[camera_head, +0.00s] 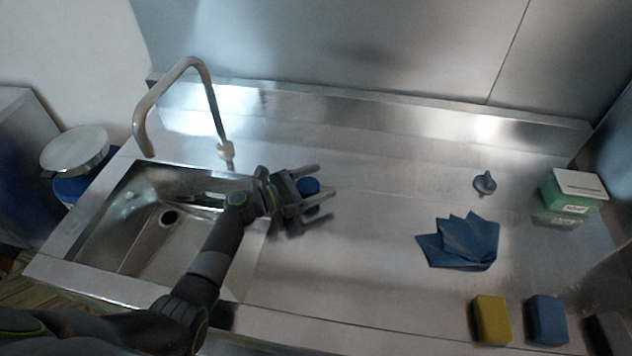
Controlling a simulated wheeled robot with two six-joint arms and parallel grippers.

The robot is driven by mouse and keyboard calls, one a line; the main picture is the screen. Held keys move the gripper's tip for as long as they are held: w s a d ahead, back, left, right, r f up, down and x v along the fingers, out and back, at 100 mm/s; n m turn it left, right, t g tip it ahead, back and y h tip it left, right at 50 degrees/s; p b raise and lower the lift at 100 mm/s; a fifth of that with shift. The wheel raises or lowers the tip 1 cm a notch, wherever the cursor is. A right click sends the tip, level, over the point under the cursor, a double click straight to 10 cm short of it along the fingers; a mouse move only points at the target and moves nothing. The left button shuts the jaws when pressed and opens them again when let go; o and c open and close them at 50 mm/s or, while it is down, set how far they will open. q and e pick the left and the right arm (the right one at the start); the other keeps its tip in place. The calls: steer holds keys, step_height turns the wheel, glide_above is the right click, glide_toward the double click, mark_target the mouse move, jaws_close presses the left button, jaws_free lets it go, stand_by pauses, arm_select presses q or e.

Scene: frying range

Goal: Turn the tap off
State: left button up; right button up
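The tap has a tall, curved metal spout (188,68) that rises from the counter behind the sink and bends over to the left. Its base (226,150) stands near the sink's back right corner. I see no clear stream of water under the spout. A small round blue knob (309,186) is on the counter right of the sink; whether it belongs to the tap I cannot tell. My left gripper (325,179) is open, its fingers pointing right, with the knob showing between them. I cannot tell whether they touch it. My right gripper is not in view.
The steel sink basin (145,245) lies under my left arm. To the right are a grey plug-like piece (485,182), a crumpled blue cloth (462,242), a green box (572,192), a yellow sponge (491,320) and a blue sponge (546,321). The middle counter is clear.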

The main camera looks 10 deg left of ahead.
arm_select(q)
steer(key=shift+a, duration=0.1)
stand_by(0.3)
steer(key=b+v, duration=0.4)
steer(key=v, duration=1.3)
steer(key=shift+s, duration=0.15)
